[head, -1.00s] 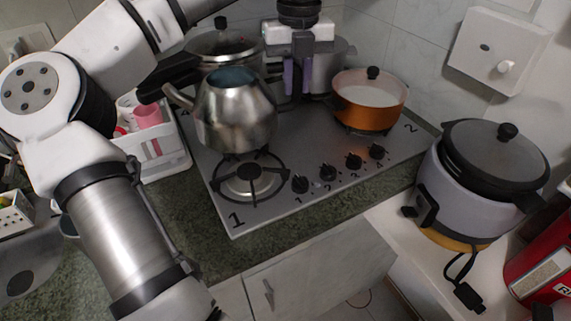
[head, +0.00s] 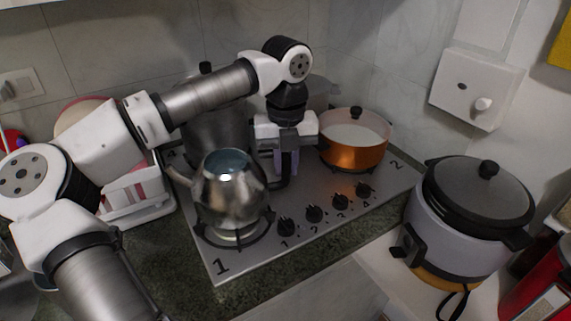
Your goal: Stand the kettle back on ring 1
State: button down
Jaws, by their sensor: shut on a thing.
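The steel kettle (head: 230,195) is upright over ring 1 (head: 242,238), the front-left burner beside the printed "1". Its base hides most of the ring. I cannot tell whether it touches the pan support or hangs just above it. The spout points left. My gripper (head: 285,168), to the kettle's right, points down and is shut on the kettle's dark handle, though the fingers partly hide the grip.
A large lidded pot (head: 215,130) stands behind the kettle. An orange pot (head: 355,145) stands on the right of the hob (head: 300,245). Control knobs (head: 314,213) line the front. A rice cooker (head: 462,220) stands further right, and a white rack (head: 135,195) left.

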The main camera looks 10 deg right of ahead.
jog(key=shift+f, duration=0.5)
jog(key=shift+f+b, duration=0.55)
jog(key=shift+f, duration=0.1)
jog(key=c, duration=1.3)
grip_release()
jog(key=shift+r+p, duration=0.35)
jog(key=shift+r, duration=0.1)
notch_tip(320, 180, up, 12)
jog(key=shift+r+b, duration=0.2)
jog(key=shift+b, duration=0.45)
